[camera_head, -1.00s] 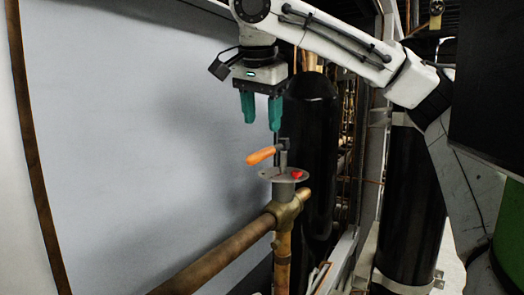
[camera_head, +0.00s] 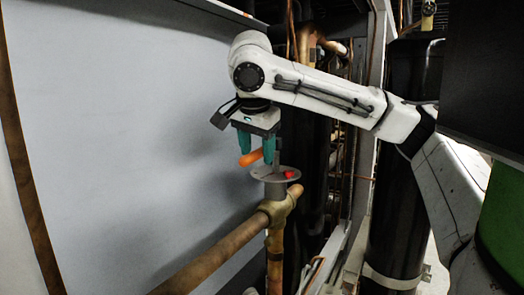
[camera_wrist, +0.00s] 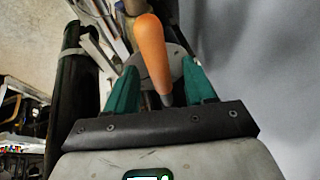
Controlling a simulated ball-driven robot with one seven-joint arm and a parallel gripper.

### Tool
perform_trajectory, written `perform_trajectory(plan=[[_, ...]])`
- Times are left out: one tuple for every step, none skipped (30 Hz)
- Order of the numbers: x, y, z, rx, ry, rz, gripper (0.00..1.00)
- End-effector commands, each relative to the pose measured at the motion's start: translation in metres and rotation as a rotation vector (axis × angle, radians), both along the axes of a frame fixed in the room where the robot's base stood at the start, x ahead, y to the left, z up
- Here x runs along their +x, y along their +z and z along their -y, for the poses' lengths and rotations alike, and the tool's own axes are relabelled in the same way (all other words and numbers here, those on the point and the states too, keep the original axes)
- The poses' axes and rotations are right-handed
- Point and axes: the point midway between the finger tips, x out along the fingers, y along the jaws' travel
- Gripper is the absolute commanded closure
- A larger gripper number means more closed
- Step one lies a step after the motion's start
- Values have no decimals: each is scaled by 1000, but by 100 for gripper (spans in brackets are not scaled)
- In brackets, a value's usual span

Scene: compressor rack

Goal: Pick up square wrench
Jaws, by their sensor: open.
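The square wrench (camera_head: 251,158) has an orange handle and stands on top of a valve with a round grey plate (camera_head: 263,174). The handle points to the left in the head view. My gripper (camera_head: 256,150) points down over the wrench, its two green fingers at the handle's height. In the wrist view the orange handle (camera_wrist: 151,52) lies between the open fingers of my gripper (camera_wrist: 160,90), with a gap on each side. The wrench's head is mostly hidden by a finger in the head view.
A red knob (camera_head: 289,174) sits on the plate's right edge. A brass pipe (camera_head: 215,257) runs to the lower left from the valve. A pale wall panel (camera_head: 120,130) stands behind, and a black cylinder (camera_head: 400,215) stands at the right.

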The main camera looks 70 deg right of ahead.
Motion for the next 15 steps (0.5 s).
perform_trajectory(plan=[[0,0,0,0,0,0,46],[0,0,0,0,0,0,48],[0,0,0,0,0,0,52],[0,0,0,0,0,0,55],[0,0,0,0,0,0,58],[0,0,0,0,0,0,62],[0,0,0,0,0,0,64],[0,0,0,0,0,0,67],[0,0,0,0,0,0,71],[0,0,0,0,0,0,74],[0,0,0,0,0,0,77],[0,0,0,0,0,0,81],[0,0,0,0,0,0,84],[0,0,0,0,0,0,86],[0,0,0,0,0,0,90]])
